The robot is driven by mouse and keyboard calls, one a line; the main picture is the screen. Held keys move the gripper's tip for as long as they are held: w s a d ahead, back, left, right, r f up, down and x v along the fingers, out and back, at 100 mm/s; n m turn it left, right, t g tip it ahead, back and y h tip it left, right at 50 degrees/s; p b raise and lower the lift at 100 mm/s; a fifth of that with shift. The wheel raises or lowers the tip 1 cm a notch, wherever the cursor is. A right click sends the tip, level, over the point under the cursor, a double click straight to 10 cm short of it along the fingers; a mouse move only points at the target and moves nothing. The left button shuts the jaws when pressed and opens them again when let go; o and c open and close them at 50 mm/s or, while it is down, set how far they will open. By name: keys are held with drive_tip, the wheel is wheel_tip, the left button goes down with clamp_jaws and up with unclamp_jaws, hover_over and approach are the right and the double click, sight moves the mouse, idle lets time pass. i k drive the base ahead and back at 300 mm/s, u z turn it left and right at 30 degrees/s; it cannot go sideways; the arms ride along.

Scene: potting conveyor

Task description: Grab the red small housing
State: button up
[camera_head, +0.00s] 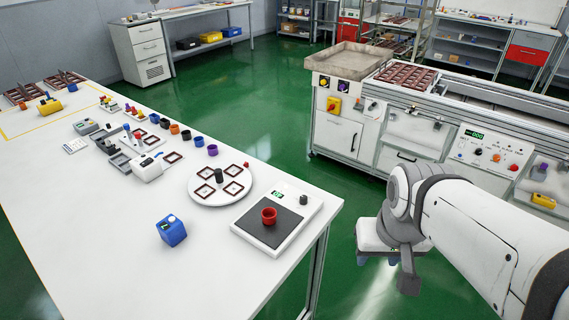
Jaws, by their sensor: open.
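A red cup-shaped housing (268,216) stands upright on the dark plate of a white scale (246,236) at the near right corner of the white table. My gripper (377,261) hangs off to the right of the table, over the green floor. It points downward, well apart from the red housing, and nothing shows between its fingers. My arm comes in from the right edge.
A blue box (172,231) stands left of the scale. A white turntable (201,195) with square brown frames and a black post lies behind it. Several coloured cups and grey devices line the white table (110,260). A conveyor bench (350,138) stands behind my arm.

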sight(268, 215)
drive_tip(key=u, duration=1.75)
drive_tip(key=k, duration=0.95)
drive_tip(key=z, duration=0.9)
drive_tip(key=i, duration=1)
drive_tip(key=z, duration=0.1)
